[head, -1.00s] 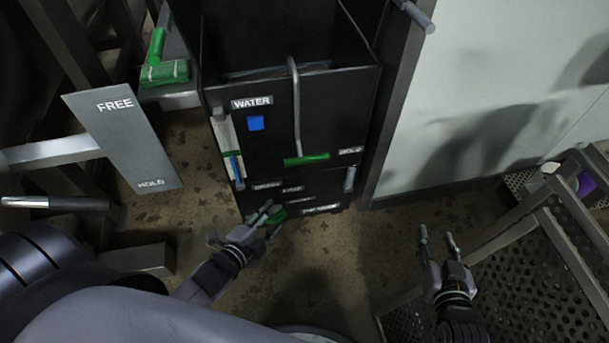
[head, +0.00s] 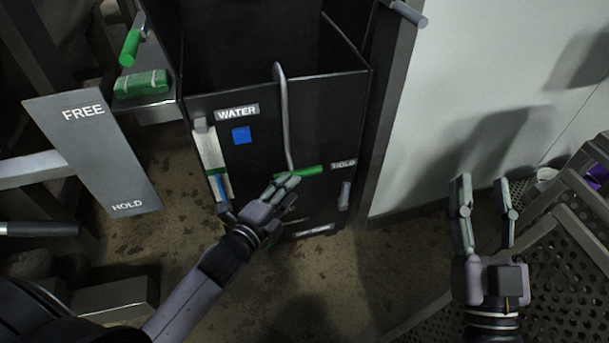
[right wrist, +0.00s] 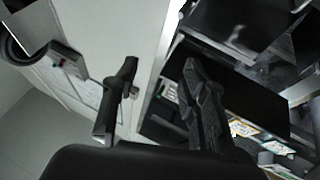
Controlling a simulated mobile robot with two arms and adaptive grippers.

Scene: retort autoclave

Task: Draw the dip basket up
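The dark tank (head: 215,165) marked WATER stands in the middle of the head view. A bent grey rod (head: 284,110) hooks over its front rim and ends in a green bar grip (head: 305,171). I cannot make out a basket inside the dark tank. My left gripper (head: 283,187) is at the tank front, just below the green grip and overlapping its left end in the picture. Its fingers look parted, with nothing seen between them; contact is unclear. My right gripper (head: 485,190) is open and empty at the right; its fingers also show in the right wrist view (right wrist: 160,85).
A grey FREE/HOLD plate (head: 92,150) and a green-handled lever (head: 130,45) with a green block (head: 140,84) are left of the tank. A pale panel (head: 480,100) stands to the right. A perforated metal stand (head: 565,250) is at the lower right.

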